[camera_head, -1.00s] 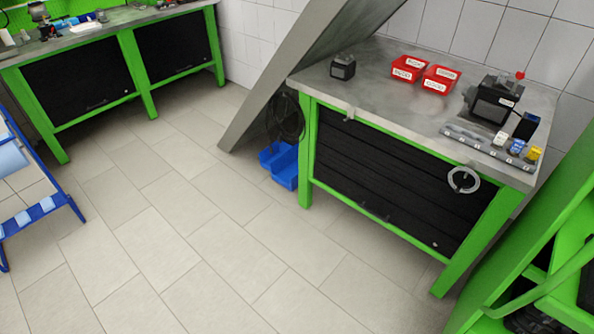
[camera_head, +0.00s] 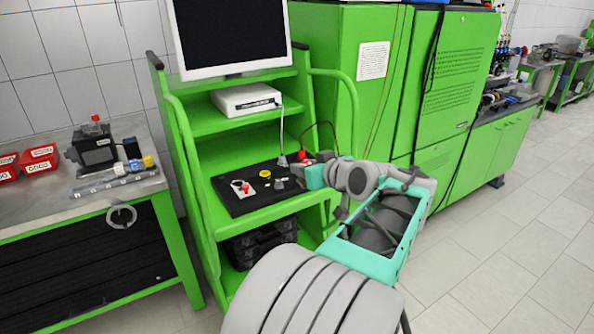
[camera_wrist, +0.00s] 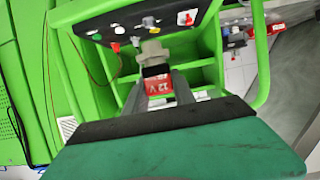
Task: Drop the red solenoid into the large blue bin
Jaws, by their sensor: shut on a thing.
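The red solenoid (camera_wrist: 159,85), with a white "12 V" label and a pale grey end, is held between the fingers of my gripper (camera_wrist: 160,80) in the wrist view. In the head view my gripper (camera_head: 300,172) reaches out over the black board of the green cart. Red shows at its end there, but the solenoid's outline is too small to make out. The large blue bin is not in either view now.
The green cart (camera_head: 188,210) carries a monitor (camera_head: 232,35), a white box (camera_head: 246,98) and a black board (camera_head: 245,205) with small parts. A workbench (camera_head: 95,200) with red bins (camera_head: 40,157) stands left. Open floor (camera_head: 500,260) lies right.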

